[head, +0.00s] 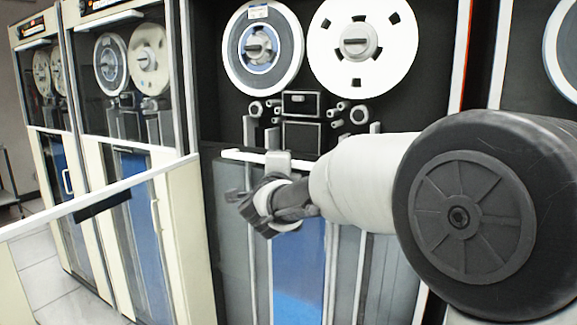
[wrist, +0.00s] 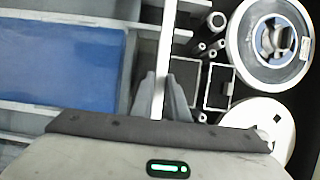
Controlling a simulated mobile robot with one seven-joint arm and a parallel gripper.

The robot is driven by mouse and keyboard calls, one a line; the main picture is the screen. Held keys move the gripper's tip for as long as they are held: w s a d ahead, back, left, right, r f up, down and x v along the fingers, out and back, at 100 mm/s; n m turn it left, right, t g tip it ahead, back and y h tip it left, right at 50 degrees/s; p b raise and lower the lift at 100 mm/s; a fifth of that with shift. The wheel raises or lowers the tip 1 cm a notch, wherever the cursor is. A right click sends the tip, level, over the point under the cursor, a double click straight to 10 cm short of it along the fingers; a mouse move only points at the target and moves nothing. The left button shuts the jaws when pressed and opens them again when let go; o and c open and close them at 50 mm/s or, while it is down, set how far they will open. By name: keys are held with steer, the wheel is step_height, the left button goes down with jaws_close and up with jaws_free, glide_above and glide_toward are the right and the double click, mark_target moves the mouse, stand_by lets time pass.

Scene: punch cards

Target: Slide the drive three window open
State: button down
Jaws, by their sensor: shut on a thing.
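The tape drive in front of me (head: 212,75), which I take as drive three, fills the middle of the head view. Its window has a white top bar (head: 236,155) lying just below the reels and the tape-head parts. My gripper (head: 278,161) is at this bar, reaching from the right. In the wrist view my gripper (wrist: 162,97) has a grey finger on each side of the white bar (wrist: 165,50) and is shut on it. The reels above the bar look uncovered. My arm hides the bar's right end in the head view.
Two reels, one blue-grey (head: 264,75) and one white (head: 392,22), sit above the bar. A blue panel (head: 300,270) stands below it. More drives (head: 122,80) with glass fronts stand at left. A pale rail (head: 100,195) crosses the left foreground.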

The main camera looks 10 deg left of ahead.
steer(key=shift+f, duration=0.1)
steer(key=c, duration=1.7)
jaws_free()
steer(key=s, duration=0.5)
steer(key=s+d+p, duration=0.1)
steer(key=s, duration=1.1)
steer(key=shift+s+d, duration=0.15)
steer(key=shift+s, duration=0.05)
